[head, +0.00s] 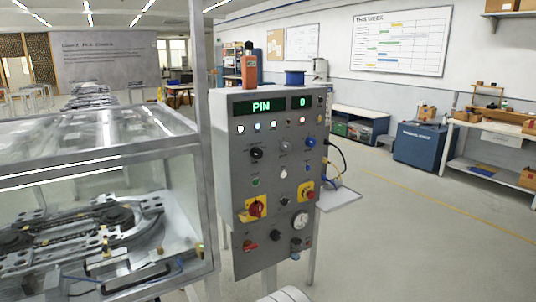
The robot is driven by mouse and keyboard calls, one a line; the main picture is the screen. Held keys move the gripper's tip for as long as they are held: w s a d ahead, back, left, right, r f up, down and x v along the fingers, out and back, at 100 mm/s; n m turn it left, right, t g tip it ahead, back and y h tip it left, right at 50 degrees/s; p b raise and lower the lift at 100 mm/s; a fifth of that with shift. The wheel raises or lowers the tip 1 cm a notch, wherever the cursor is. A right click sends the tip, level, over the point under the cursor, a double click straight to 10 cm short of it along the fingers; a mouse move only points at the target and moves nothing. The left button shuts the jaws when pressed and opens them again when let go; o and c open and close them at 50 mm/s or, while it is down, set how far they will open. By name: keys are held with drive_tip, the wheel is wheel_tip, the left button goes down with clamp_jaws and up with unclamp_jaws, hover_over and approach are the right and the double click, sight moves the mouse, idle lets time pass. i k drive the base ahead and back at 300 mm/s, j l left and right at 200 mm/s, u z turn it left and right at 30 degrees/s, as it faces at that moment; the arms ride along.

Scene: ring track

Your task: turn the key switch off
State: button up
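A grey control panel (238,172) stands upright in the middle of the head view, its front facing me. Its two green displays read "PIN" and "0". Rows of small controls cover its front, among them a black knob (256,153), a small grey round switch (285,146) and a small dark round switch (285,201). One of these could be the key switch, but they are too small to tell which, or how it is turned. My gripper is not in view.
A red rotary switch (257,208) and a red emergency button (308,194) sit on yellow plates, with a white gauge (300,221) below. A glass-walled machine case (206,215) stands close at left. A small shelf (340,198) juts out right. Open floor (400,240) lies at right.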

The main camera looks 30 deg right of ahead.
sight(283, 200)
drive_tip(key=i+l, duration=0.15)
drive_tip(key=l, duration=0.2)
drive_tip(key=i+l, duration=0.15)
drive_tip(key=l, duration=0.15)
drive_tip(key=i+l, duration=0.15)
drive_tip(key=l, duration=0.2)
drive_tip(key=i+l, duration=0.15)
drive_tip(key=l, duration=0.15)
drive_tip(key=z, duration=0.05)
